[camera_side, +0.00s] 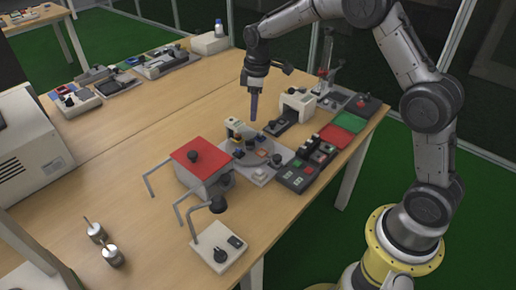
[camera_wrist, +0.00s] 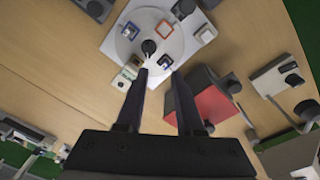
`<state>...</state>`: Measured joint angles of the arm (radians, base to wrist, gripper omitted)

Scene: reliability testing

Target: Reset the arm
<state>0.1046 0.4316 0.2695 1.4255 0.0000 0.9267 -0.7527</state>
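My gripper (camera_side: 254,107) hangs from my arm in the side view, fingers pointing down. It is above the table, over the area behind the turntable station. In the wrist view the two dark fingers of my gripper (camera_wrist: 160,72) stand apart with nothing held between them. Beyond the fingertips is a white round turntable (camera_wrist: 128,48) with small blue, white and orange-framed parts and a dark central knob. The same turntable station (camera_side: 262,172) shows in the side view, clear of the fingers.
A red-topped box (camera_side: 201,164) with a black knob stands beside the turntable. Control panels with red and green plates (camera_side: 349,122) line the table's right edge. Two small metal pots (camera_side: 113,255) are at the front left. The wooden table (camera_side: 130,180) is bare at left centre.

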